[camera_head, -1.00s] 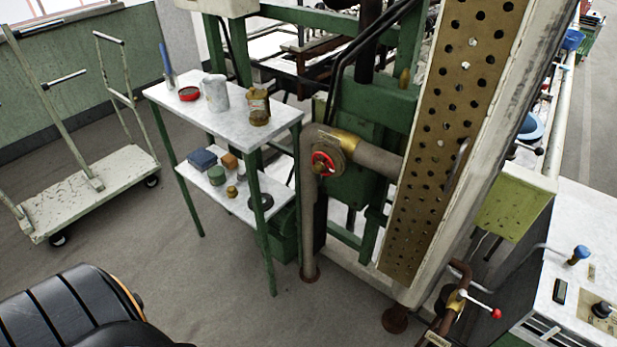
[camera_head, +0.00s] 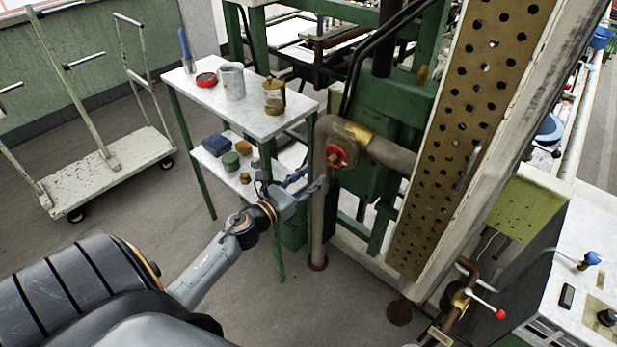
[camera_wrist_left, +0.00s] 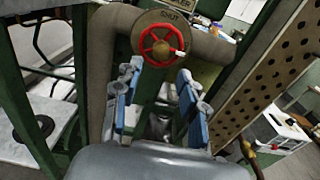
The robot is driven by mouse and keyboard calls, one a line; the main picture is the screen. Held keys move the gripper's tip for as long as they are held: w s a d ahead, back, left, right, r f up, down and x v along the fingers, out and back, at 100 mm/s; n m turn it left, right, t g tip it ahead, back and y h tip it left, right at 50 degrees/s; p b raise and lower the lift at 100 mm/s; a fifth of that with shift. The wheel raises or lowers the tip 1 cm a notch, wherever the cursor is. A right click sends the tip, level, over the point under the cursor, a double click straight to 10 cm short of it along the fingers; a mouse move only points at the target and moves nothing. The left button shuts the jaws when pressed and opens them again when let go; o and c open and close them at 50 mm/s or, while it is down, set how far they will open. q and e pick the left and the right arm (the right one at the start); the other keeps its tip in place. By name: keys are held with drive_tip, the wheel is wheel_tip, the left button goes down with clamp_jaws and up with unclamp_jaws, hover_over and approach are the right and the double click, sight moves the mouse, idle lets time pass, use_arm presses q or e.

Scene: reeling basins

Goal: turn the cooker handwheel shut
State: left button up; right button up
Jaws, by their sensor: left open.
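The red handwheel (camera_head: 337,156) sits on a brass valve body on the grey-brown pipe elbow, in front of the green frame. In the left wrist view the handwheel (camera_wrist_left: 161,45) shows upright beyond the fingertips, with the word SHUT on the brass plate above it. My left gripper (camera_head: 309,180) is below and a little left of the handwheel, apart from it. Its two blue-padded fingers (camera_wrist_left: 156,92) are spread open with nothing between them. My right gripper is not in view.
The vertical pipe (camera_head: 318,220) is right beside the gripper. A perforated panel (camera_head: 470,110) rises to the right. A trolley (camera_head: 110,170) stands far left.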

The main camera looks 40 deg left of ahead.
sight(329, 163)
use_arm(q)
drive_tip(key=w, duration=0.7)
drive_tip(key=shift+d+r, duration=0.15)
drive_tip(key=shift+d, duration=0.15)
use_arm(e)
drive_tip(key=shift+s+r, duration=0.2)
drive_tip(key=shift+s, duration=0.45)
